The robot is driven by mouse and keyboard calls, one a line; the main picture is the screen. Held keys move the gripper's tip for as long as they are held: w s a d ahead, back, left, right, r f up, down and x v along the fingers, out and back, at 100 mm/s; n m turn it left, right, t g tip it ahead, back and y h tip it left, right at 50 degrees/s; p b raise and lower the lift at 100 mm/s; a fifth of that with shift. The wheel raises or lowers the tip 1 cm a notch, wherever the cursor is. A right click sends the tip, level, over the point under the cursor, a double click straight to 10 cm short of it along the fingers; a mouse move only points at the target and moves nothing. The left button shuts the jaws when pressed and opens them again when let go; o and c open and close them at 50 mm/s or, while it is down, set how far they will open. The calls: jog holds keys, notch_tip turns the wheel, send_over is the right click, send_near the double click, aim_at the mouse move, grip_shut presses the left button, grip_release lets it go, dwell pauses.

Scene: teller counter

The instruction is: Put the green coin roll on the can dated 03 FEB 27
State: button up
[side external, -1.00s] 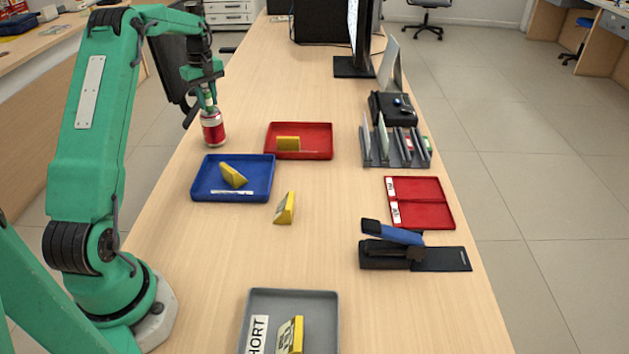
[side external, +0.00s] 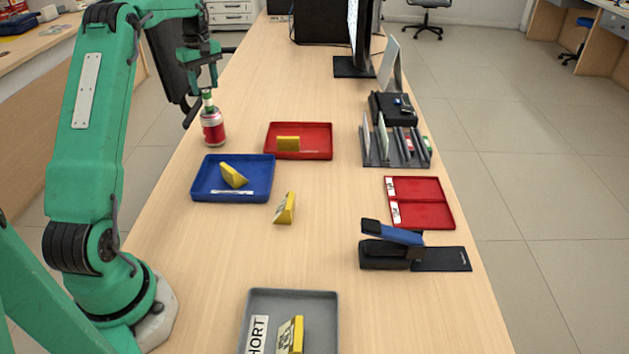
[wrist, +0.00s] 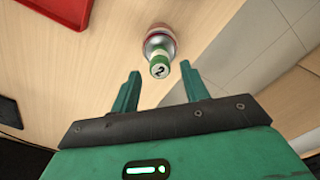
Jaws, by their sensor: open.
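The green coin roll (side external: 207,98) stands upright on top of a red and silver can (side external: 213,130) at the counter's left edge. In the wrist view the roll (wrist: 160,66) shows its end with a dark mark, with the can (wrist: 160,38) behind it. My gripper (side external: 204,84) is open and empty, just above the roll and apart from it. In the wrist view the open fingers (wrist: 160,84) point toward the roll. The date on the can cannot be read.
A blue tray (side external: 265,190) and a red tray (side external: 327,140) each hold a yellow wedge. Another yellow wedge (side external: 285,208) lies on the counter. A grey tray (side external: 262,297), a stapler (side external: 392,248) and a red divided tray (side external: 425,215) stand nearer. The counter's middle is mostly clear.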

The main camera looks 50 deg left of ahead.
aim_at(207, 91)
notch_tip(207, 91, up, 7)
dwell(0.4)
jog(key=shift+r, duration=0.1)
dwell(0.4)
jog(key=s+d+r+m+t, duration=0.1)
jog(key=d+r+m, duration=0.2)
jog(key=d, duration=0.5)
jog(key=s+d+r+m+t+y, duration=0.1)
jog(key=s+d+r+m, duration=0.15)
jog(key=d, duration=0.65)
jog(key=s+d+r+m+t, duration=0.1)
jog(key=d+r+m, duration=0.25)
jog(key=d, duration=0.45)
jog(key=s+d+f+m+t, duration=0.1)
jog(key=s+d+f+m, duration=0.3)
jog(key=s+d, duration=0.3)
jog(key=s+d+f+m+t+h, duration=0.1)
jog(key=s+d+f+m, duration=0.4)
jog(key=s+d, duration=0.3)
jog(key=shift+s+t, duration=0.3)
jog(key=shift+s, duration=0.15)
